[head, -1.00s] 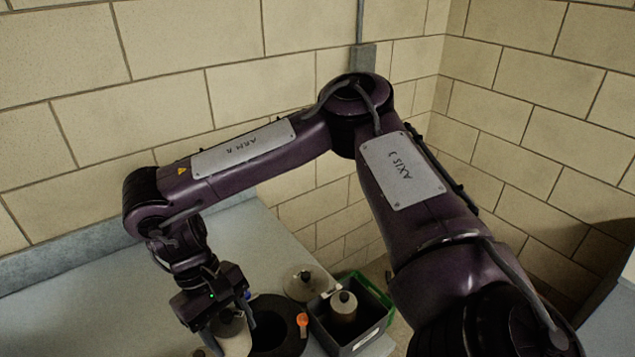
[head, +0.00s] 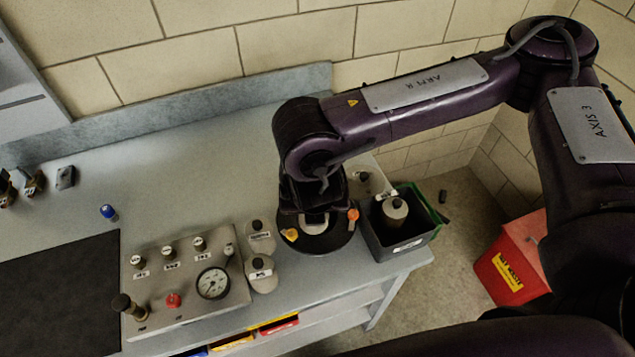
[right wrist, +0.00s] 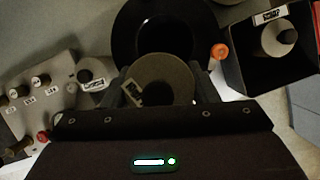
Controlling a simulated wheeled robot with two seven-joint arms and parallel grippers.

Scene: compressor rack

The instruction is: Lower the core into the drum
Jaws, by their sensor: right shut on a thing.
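My right gripper (head: 313,214) is shut on the core (right wrist: 160,72), a round grey-tan body with a dark centre and a small tag. In the right wrist view, one finger is on each side of it. In the head view, only a pale bit of the core shows below the gripper, over the drum (head: 328,245). The drum is a round black vessel with orange clamps at its rim. In the right wrist view the drum (right wrist: 150,22) lies just beyond the core and is partly covered by it. The core's height above it cannot be told. My left gripper is out of view.
A dark grey bin (head: 388,248) holding another knobbed cylinder (head: 395,210) stands right of the drum. Two labelled round pieces (head: 262,238) and a gauge panel (head: 185,290) stand left. A red waste bin (head: 510,265) is on the floor.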

